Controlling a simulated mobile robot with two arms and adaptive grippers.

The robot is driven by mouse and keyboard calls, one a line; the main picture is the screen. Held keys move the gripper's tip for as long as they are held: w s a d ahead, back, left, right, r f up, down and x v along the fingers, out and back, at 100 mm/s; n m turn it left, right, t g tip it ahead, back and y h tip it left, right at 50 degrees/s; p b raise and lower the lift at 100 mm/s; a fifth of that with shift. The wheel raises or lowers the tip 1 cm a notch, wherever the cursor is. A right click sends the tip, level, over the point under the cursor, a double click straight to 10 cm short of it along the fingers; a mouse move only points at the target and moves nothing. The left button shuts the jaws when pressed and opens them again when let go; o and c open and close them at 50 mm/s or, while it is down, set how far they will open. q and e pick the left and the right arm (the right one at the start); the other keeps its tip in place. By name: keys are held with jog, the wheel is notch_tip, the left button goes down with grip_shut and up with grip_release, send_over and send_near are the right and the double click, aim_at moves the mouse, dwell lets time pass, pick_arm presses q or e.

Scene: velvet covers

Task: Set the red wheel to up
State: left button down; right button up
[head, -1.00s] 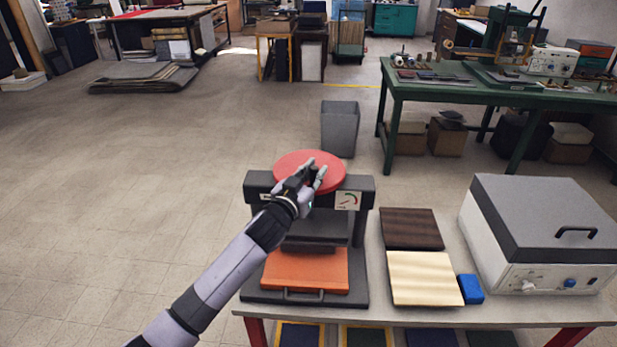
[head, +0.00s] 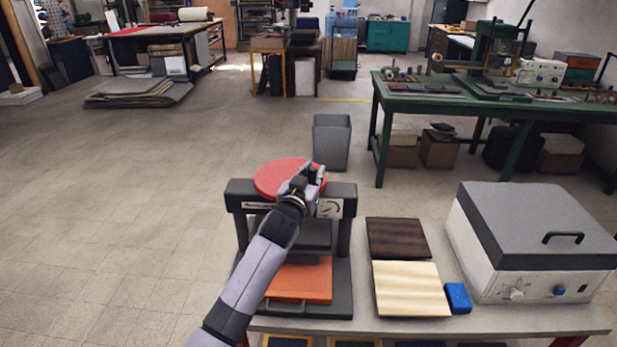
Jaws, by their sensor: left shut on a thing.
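The red wheel (head: 279,178) is a flat round disc on top of a dark press frame (head: 240,196). The press has a small dial gauge (head: 329,208) at its right front and an orange plate (head: 301,281) on its base under a dark platen (head: 305,237). My left gripper (head: 318,174) is at the right edge of the wheel, shut on its rim; the hand hides part of that edge. My right gripper is not in view.
Beside the press on the table are a dark wooden board (head: 398,238), a pale board (head: 410,289), a blue block (head: 457,297) and a grey-lidded machine (head: 535,240). A grey bin (head: 331,142) stands behind. Floor to the left is clear.

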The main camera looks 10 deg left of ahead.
pick_arm(q)
jog(key=shift+w+d+r, duration=0.2)
jog(key=shift+d, duration=0.1)
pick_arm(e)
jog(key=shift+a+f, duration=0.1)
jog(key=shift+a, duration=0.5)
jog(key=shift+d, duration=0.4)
pick_arm(q)
jog(key=c, duration=1.5)
grip_release()
jog(key=shift+w+d+f, duration=0.1)
jog(key=shift+f, duration=0.05)
jog(key=shift+o, duration=0.2)
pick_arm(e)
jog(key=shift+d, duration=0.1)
pick_arm(q)
jog(key=shift+a, duration=0.2)
jog(key=shift+s+f, duration=0.1)
jog(key=shift+s, duration=0.15)
jog(key=s+a, duration=0.1)
jog(key=s, duration=1)
jog(key=shift+s+a, duration=0.15)
jog(key=shift+s, duration=0.1)
